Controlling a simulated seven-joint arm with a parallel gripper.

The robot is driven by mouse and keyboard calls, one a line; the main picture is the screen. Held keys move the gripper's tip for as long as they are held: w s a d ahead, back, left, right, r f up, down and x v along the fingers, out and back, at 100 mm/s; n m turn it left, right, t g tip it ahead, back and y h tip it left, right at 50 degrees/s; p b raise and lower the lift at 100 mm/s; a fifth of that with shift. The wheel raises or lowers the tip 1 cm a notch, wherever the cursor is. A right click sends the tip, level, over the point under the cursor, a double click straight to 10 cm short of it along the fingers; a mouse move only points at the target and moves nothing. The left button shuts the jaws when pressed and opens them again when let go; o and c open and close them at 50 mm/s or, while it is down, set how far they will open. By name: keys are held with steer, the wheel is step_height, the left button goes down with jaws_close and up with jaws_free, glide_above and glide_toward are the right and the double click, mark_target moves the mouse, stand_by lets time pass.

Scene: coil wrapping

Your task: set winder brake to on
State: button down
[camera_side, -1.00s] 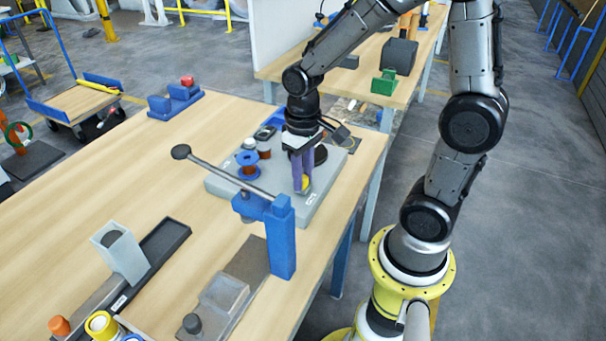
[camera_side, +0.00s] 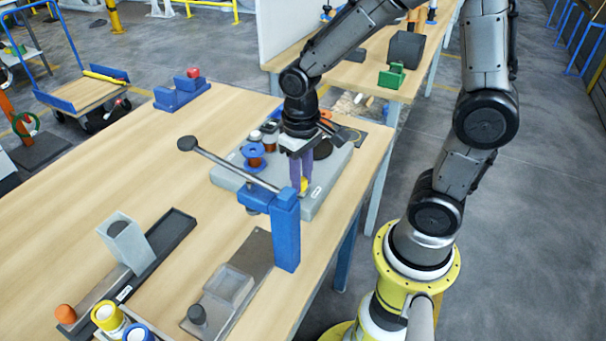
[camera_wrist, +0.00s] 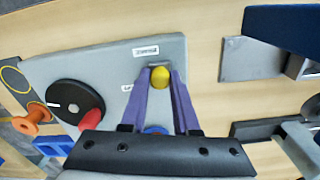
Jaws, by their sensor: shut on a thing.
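A grey panel (camera_side: 325,185) lies on the wooden bench, and it also fills the middle of the wrist view (camera_wrist: 110,68). A round yellow knob (camera_wrist: 160,76) stands near the panel's edge, beside small white labels whose text I cannot read. In the side view the yellow knob (camera_side: 304,185) shows low between my fingers. My gripper (camera_side: 301,181) points down with its purple fingers on either side of the knob, shut on it. In the wrist view my gripper (camera_wrist: 160,80) has a fingertip on each side of the knob. Which part is the brake is not legibly marked.
A blue post (camera_side: 287,235) with a long grey lever (camera_side: 228,164) stands close in front of my gripper. The bench's left middle is clear.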

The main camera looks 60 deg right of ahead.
steer(key=c, duration=0.7)
jaws_free()
steer(key=shift+a, duration=0.25)
steer(key=shift+o, duration=0.2)
step_height(320, 180, up, 14)
steer(key=s+f+n+t, duration=0.1)
steer(key=s+n+t, duration=0.1)
steer(key=s+t, duration=0.3)
steer(key=shift+s+f+n+t, duration=0.15)
steer(key=shift+s+n+t, duration=0.15)
steer(key=shift+s, duration=2)
